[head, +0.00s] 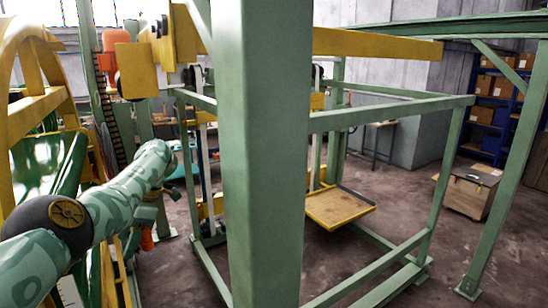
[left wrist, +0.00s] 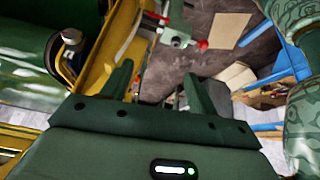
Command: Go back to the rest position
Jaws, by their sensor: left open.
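My left arm (head: 120,197) reaches in from the lower left in the head view, in front of the yellow and green machinery. Its hand end is small and hard to make out there. In the left wrist view my left gripper (left wrist: 157,90) shows two dark green fingers set well apart. It is open, with nothing held between the fingers. My right gripper is in neither view.
A thick green post (head: 262,160) stands close in front of me and hides part of the green frame. A yellow tray (head: 340,208) sits inside the frame. A wooden crate (head: 466,192) and blue shelves (head: 490,115) stand at the right. Curved yellow machinery (head: 40,104) crowds the left.

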